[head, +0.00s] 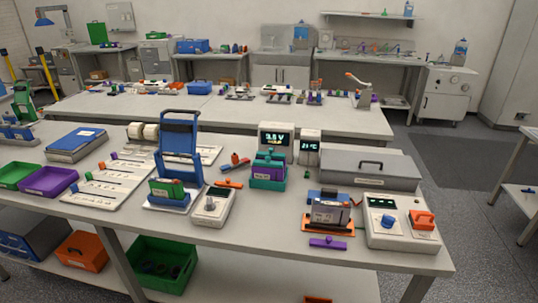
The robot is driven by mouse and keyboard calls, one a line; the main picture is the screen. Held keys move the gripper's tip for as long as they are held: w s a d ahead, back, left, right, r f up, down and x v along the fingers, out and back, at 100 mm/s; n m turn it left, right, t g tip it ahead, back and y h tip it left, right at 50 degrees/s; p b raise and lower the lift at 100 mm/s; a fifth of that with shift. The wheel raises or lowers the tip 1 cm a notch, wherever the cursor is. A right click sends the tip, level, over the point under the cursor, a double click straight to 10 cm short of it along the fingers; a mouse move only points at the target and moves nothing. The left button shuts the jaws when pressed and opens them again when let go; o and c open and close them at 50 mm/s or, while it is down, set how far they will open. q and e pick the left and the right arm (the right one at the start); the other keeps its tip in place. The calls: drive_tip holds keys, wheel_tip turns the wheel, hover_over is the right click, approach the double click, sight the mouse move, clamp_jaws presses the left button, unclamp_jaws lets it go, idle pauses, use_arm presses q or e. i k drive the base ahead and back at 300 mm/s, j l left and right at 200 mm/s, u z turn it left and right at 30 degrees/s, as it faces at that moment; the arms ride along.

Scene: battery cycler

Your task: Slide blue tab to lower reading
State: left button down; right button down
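Neither of my grippers shows in the head view. A display box (277,152) with green digits, seemingly 3.5 V, stands at the middle back of the near bench. A smaller display (310,147) beside it seems to read 24 °C. A blue block (322,194) sits behind a grey cell in an orange holder (330,231). A white control box (399,238) at the right carries a blue knob (388,221) and an orange part. White slotted boards (105,190) with small coloured tabs lie at the left. I cannot tell which blue part is the tab.
A tall blue frame (180,150) stands left of the middle. A grey lidded case (368,170) lies at the back right. A purple bar (328,243) is near the front edge. Purple (48,190) and green trays are at the left. Bare floor lies right of the bench.

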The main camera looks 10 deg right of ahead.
sight(73, 187)
drive_tip(key=i+j+u, duration=0.2)
drive_tip(key=j+u, duration=0.15)
drive_tip(key=i+j+u, duration=0.4)
drive_tip(key=i+j+z, duration=0.4)
drive_tip(key=i, duration=0.2)
